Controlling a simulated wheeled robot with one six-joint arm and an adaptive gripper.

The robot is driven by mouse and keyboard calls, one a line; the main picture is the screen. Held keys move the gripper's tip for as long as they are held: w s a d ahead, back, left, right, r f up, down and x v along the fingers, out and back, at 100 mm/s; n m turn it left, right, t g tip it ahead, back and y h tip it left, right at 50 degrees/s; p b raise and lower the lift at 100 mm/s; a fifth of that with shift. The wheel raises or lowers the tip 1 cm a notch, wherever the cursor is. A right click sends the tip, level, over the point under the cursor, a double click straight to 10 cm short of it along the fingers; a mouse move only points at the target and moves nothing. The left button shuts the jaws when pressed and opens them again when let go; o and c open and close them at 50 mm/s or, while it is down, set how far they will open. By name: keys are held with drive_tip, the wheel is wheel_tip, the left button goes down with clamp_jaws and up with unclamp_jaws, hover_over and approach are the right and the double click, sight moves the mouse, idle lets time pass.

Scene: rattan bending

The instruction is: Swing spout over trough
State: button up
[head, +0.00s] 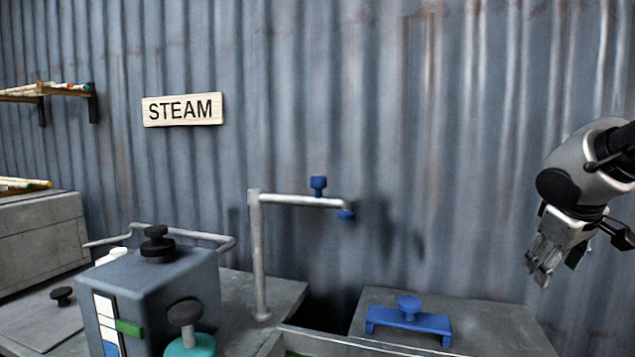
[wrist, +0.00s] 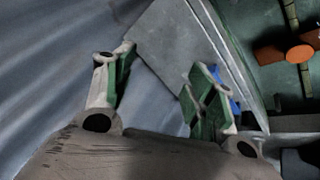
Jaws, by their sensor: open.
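The spout (head: 300,201) is a grey pipe arm reaching right from an upright post (head: 260,260). It has a blue knob (head: 319,186) on top and a blue nozzle (head: 346,214) at its right end. A trough-like metal rim (head: 345,342) shows at the bottom edge of the head view, mostly cut off. The nozzle appears farther back than this rim. My gripper (head: 545,262) hangs at the far right, well away from the spout, pointing down. In the wrist view its fingers (wrist: 163,88) are spread and empty. The spout is not recognisable there.
A blue bracket with a knob (head: 408,317) sits on the right bench (head: 490,320). A grey-blue box with a black knob (head: 155,290) stands at left. Corrugated wall closes the back. The wrist view shows an orange piece (wrist: 301,53) over a green surface. Air between gripper and spout is clear.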

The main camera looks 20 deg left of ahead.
sight(323, 178)
drive_tip(key=w+a+r+n+t+y, duration=0.25)
drive_tip(key=w+a, duration=0.35)
drive_tip(key=a, duration=0.7)
drive_tip(key=w+a+r+n+t+y, duration=0.15)
drive_tip(key=w+a+r+y, duration=0.35)
drive_tip(key=a, duration=0.8)
drive_tip(key=s+a+r+n+g+y, duration=0.2)
drive_tip(key=s+a+r+g+y, duration=0.1)
drive_tip(key=a, duration=0.5)
drive_tip(key=s+a+r+n+g+y, duration=0.1)
drive_tip(key=s+a+r+g+y, duration=0.2)
drive_tip(key=a, duration=0.4)
drive_tip(key=shift+t, duration=0.5)
drive_tip(key=x, duration=0.7)
drive_tip(key=shift+a+r, duration=0.2)
drive_tip(key=shift+a, duration=0.05)
clamp_jaws()
